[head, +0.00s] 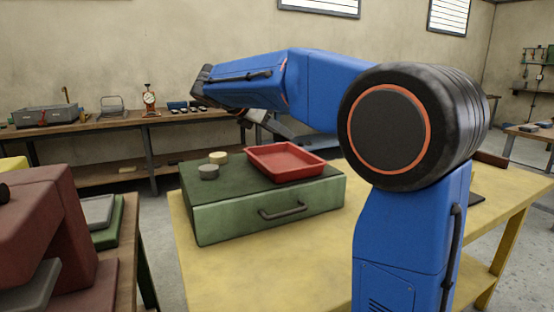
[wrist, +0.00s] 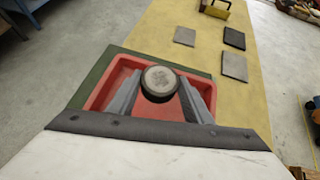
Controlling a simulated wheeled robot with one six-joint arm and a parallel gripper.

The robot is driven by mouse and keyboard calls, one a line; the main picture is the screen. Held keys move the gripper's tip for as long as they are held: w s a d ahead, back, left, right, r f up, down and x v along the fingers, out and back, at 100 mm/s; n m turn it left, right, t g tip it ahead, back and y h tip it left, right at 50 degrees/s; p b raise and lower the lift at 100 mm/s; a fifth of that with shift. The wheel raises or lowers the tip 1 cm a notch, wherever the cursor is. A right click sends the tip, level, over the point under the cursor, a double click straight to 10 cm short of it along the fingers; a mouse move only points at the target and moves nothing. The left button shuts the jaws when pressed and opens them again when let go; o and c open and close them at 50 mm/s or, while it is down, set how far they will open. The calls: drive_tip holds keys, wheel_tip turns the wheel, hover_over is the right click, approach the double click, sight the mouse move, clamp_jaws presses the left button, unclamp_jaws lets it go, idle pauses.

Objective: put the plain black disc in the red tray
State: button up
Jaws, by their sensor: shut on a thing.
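My gripper (wrist: 160,92) is shut on a disc (wrist: 160,79) with a black rim and a greyish, mottled top face. In the wrist view the disc sits between the two fingers, over the red tray (wrist: 96,90). I cannot tell whether it touches the tray floor. In the head view the red tray (head: 287,174) stands on the green case, and my gripper (head: 268,132) is over the tray's back side. The disc cannot be made out in the head view.
The green case (head: 230,221) also carries a grey disc (head: 208,172) and a cream disc (head: 218,157), left of the tray. It stands on a yellow table (head: 270,285). In the wrist view, several flat plates lie on the table beyond the tray. Maroon machinery (head: 45,230) stands at left.

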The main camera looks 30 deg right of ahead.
sight(278, 166)
drive_tip(key=shift+f, duration=4.1)
drive_tip(key=shift+f, duration=0.1)
drive_tip(key=o, duration=1.2)
drive_tip(key=shift+c, duration=0.2)
drive_tip(key=shift+a+r, duration=0.15)
drive_tip(key=shift+r, duration=0.1)
drive_tip(key=v, duration=1.1)
drive_tip(key=shift+a+r, duration=0.25)
drive_tip(key=shift+s, duration=0.2)
